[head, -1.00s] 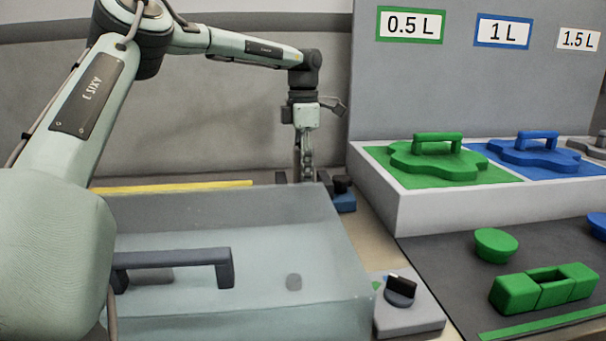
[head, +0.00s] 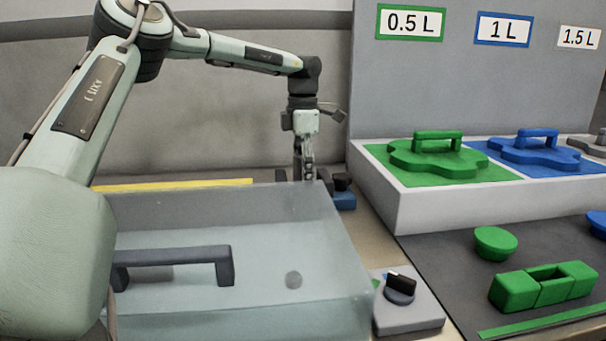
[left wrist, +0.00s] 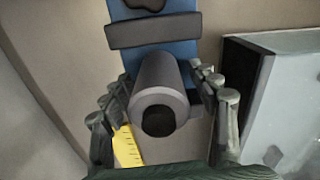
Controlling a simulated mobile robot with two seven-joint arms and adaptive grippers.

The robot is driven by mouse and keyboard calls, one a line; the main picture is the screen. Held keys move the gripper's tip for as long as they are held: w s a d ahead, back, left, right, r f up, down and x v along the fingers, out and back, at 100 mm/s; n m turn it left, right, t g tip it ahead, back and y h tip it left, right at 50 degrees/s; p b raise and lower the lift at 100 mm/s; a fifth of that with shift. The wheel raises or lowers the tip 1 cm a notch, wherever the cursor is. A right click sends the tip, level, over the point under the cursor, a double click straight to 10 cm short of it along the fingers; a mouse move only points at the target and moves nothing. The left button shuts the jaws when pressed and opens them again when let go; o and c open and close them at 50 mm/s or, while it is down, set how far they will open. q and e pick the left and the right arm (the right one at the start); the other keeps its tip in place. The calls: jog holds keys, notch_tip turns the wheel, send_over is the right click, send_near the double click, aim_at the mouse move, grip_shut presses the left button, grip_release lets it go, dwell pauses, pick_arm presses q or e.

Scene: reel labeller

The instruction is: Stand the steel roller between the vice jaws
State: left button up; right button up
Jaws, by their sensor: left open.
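In the head view my left gripper (head: 304,176) is low beside the vice (head: 343,201), behind the clear box, and the roller is hidden.
A clear box (head: 230,220) with a dark handle (head: 173,256) fills the front left. A switch box (head: 408,312) stands right of it. A white bin (head: 425,212) with green and blue lids stands at right. A yellow strip (left wrist: 126,146) lies near the vice.

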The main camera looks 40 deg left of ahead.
pick_arm(q)
notch_tip(320, 180, up, 12)
jog(key=shift+r, duration=0.15)
dwell(0.3)
